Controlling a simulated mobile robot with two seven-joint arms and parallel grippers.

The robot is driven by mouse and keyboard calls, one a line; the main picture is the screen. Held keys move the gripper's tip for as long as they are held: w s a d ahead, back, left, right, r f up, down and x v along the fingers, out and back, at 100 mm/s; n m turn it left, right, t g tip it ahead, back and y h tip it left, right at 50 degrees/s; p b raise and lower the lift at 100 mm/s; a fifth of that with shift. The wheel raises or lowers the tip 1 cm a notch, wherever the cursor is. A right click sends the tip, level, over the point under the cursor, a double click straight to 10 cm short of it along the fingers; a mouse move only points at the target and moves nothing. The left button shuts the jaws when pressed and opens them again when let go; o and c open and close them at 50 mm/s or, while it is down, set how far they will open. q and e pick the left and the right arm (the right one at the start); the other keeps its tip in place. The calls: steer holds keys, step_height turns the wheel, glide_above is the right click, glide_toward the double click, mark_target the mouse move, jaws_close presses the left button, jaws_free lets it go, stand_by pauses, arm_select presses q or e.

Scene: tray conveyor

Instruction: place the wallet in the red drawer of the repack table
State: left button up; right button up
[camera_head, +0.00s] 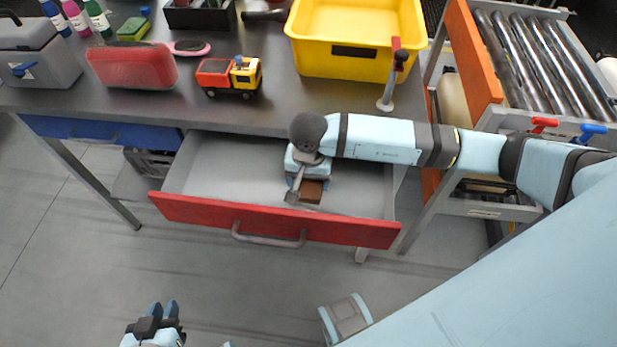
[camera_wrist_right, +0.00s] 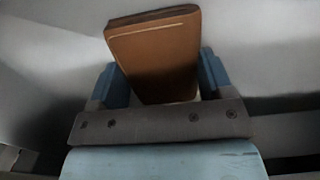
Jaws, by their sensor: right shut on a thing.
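The brown wallet (camera_wrist_right: 155,55) is between the blue fingers of my right gripper (camera_wrist_right: 158,85) in the right wrist view. In the head view, my right gripper (camera_head: 306,185) reaches down into the open red drawer (camera_head: 270,220), and part of the wallet (camera_head: 312,191) shows below it. My right gripper is shut on the wallet. Whether the wallet touches the drawer floor is hard to tell. The rest of the drawer looks empty. My left gripper (camera_head: 164,311) is low at the bottom of the head view, away from the drawer, with its two blue fingers apart.
On the repack table (camera_head: 230,113) stand a yellow bin (camera_head: 350,65), a toy truck (camera_head: 228,78), a red case (camera_head: 132,65) and a grey toolbox (camera_head: 40,65). A shut blue drawer (camera_head: 100,132) is at left. A roller conveyor (camera_head: 530,60) stands at right.

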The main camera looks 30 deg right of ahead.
mark_target(308, 181)
steer(key=shift+f, duration=0.2)
steer(key=o, duration=0.9)
steer(key=shift+o, duration=0.2)
steer(key=shift+r, duration=0.1)
steer(key=shift+r, duration=0.2)
step_height(308, 181, up, 12)
steer(key=p, duration=0.1)
steer(key=shift+f, duration=0.1)
